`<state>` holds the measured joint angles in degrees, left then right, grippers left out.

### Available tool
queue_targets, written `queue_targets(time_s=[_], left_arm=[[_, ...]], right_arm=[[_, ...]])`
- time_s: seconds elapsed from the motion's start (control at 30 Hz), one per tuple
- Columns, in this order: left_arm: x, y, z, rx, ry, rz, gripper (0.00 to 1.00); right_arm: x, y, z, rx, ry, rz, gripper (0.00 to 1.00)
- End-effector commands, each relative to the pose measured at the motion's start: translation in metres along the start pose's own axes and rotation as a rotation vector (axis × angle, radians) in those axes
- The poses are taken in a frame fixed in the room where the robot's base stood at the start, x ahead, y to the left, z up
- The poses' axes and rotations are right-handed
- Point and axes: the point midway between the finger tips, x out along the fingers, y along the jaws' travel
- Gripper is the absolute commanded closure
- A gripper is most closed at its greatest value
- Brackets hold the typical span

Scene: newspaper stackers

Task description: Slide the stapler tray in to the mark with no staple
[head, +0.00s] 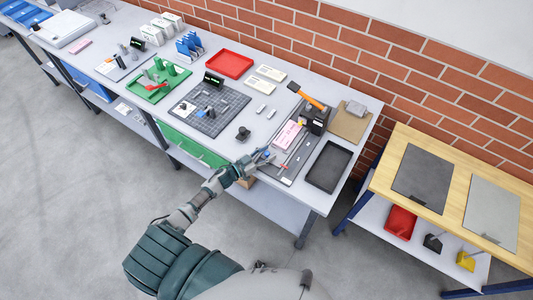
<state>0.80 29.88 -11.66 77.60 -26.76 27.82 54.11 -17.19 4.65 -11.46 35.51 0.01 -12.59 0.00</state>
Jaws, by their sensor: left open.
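The stapler (315,119) is a black block with an orange-handled lever (306,97), standing near the right end of the long grey table. In front of it is a dark grey base with light rails, and the stapler tray (289,136) with a pink sheet lies on it, just short of the black block. My left gripper (266,157) is open at the front end of this base, close to a small blue and red part there. Whether it touches the tray or that part is too small to tell. The mark cannot be made out. My right gripper is not in view.
A black empty tray (328,166) lies right of the base, and a brown clipboard (350,123) behind it. A small dark knob (243,133) and a gridded mat (209,108) are to the left. A brick wall runs behind; a wooden table (450,185) stands at right.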

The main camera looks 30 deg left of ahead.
Motion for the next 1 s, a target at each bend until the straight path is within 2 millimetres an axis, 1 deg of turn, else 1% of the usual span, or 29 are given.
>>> queue_targets(time_s=[0.07, 0.17, 0.27, 0.4, 0.5, 0.6, 0.7, 0.8, 1.0], left_arm=[[-0.003, 0.000, 0.001, 0.000, -0.001, 0.000, 0.54], [-0.014, 0.000, 0.001, 0.000, -0.002, -0.001, 0.54], [-0.034, 0.000, 0.002, -0.001, -0.004, 0.000, 0.54], [-0.066, 0.000, 0.002, -0.001, -0.004, 0.000, 0.54], [-0.087, -0.001, 0.002, -0.001, -0.004, 0.000, 0.54], [-0.103, -0.001, 0.003, -0.002, -0.004, -0.001, 0.54], [-0.114, -0.001, 0.002, -0.002, -0.002, 0.000, 0.54], [-0.119, -0.001, 0.001, 0.000, -0.001, 0.000, 0.54], [-0.120, -0.001, 0.001, 0.000, 0.000, 0.000, 0.54]], right_arm=[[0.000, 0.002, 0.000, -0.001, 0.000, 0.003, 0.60], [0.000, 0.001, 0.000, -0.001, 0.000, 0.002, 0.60], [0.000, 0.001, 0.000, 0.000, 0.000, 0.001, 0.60], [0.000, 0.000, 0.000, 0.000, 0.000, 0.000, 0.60], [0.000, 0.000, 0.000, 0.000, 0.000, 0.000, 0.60], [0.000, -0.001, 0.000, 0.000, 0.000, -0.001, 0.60], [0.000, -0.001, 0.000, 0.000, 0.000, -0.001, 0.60], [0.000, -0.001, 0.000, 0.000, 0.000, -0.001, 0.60], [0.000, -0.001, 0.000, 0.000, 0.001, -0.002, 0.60]])
